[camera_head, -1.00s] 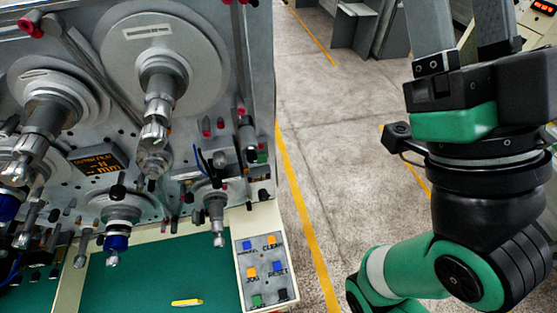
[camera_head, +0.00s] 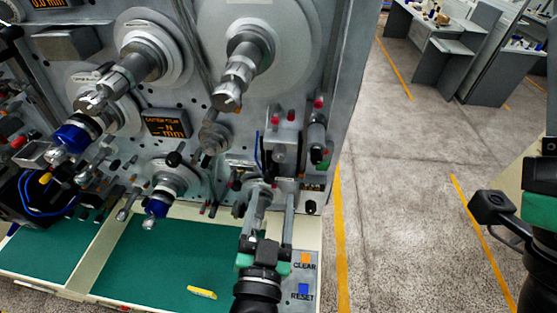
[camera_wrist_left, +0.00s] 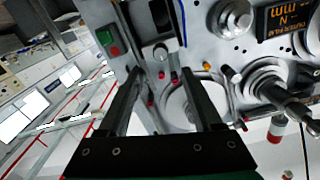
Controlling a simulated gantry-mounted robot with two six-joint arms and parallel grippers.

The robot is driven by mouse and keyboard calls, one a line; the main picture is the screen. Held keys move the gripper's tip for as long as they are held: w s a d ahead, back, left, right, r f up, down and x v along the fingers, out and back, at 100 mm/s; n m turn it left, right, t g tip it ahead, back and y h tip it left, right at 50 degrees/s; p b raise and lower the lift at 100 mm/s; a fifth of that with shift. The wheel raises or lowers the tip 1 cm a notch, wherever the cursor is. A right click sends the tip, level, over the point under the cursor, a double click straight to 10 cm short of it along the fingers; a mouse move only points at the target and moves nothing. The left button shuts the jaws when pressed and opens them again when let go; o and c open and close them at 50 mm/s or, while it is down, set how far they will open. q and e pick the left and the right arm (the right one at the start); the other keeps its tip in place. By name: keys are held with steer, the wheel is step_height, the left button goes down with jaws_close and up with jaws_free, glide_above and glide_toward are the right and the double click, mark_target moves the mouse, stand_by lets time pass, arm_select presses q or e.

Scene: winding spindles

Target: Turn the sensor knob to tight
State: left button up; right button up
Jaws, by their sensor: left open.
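My left gripper (camera_head: 268,193) is open in front of the lower right of the machine panel. Its two fingers point up and toward the panel, with nothing held between them. I cannot tell for certain that this is the sensor knob. No tight marking is legible. In the head view the fingers partly hide a small spindle (camera_head: 258,203). My right arm shows only at the right edge; its fingertips are out of frame.
Large spindles (camera_head: 235,75) stick out from the panel to the left. The button box (camera_head: 305,275) and green mat (camera_head: 150,260) lie below, with a yellow object (camera_head: 202,292).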

mark_target(278, 159)
arm_select(q)
steer(key=w, duration=0.7)
steer(key=w+d, duration=0.1)
steer(key=w, duration=0.3)
steer(key=shift+w+d+r, duration=0.1)
steer(key=shift+w, duration=0.1)
steer(key=shift+c, duration=0.3)
jaws_close()
